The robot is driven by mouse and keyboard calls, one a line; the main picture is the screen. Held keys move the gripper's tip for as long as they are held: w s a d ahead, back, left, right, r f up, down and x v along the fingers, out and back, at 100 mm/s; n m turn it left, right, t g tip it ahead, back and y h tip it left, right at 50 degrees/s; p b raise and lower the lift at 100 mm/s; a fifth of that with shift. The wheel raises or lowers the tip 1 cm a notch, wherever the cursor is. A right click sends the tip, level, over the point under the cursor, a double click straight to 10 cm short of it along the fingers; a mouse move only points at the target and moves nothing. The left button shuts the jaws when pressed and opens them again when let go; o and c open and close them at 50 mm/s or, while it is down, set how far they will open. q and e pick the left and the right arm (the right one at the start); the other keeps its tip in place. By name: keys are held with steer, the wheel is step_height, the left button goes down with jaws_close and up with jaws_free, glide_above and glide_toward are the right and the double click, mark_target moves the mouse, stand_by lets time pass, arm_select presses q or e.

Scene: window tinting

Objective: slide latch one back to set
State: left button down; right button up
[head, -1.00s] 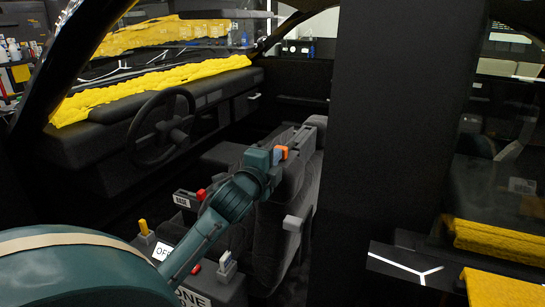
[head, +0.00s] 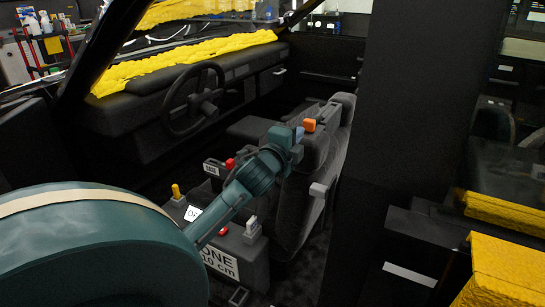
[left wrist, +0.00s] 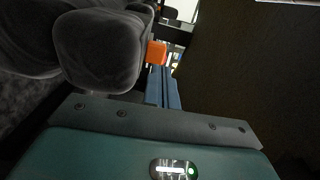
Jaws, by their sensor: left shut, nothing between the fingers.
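A black box labelled "ONE 10 cm" (head: 220,264) stands beside the car seat (head: 318,180). It carries a grey-white lever (head: 251,228) and a red knob (head: 223,231). A yellow lever (head: 175,191) stands to their left. I cannot tell which part is latch one. My left gripper (head: 298,135) is shut and empty, above and beyond the box at the seat's upper edge. An orange block (head: 309,125) is just past its blue fingertips, also in the left wrist view (left wrist: 156,53). I cannot tell whether they touch. My left forearm partly covers the box.
A steering wheel (head: 194,99) and dashboard (head: 240,85) lie beyond. A dark pillar (head: 405,130) stands right of the seat. A second red knob (head: 230,163) is on a small labelled block (head: 214,168). Yellow padding (head: 500,265) sits at lower right.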

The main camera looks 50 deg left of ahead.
arm_select(q)
steer(key=v, duration=0.9)
steer(key=shift+s, duration=0.3)
steer(key=shift+d+f, duration=0.1)
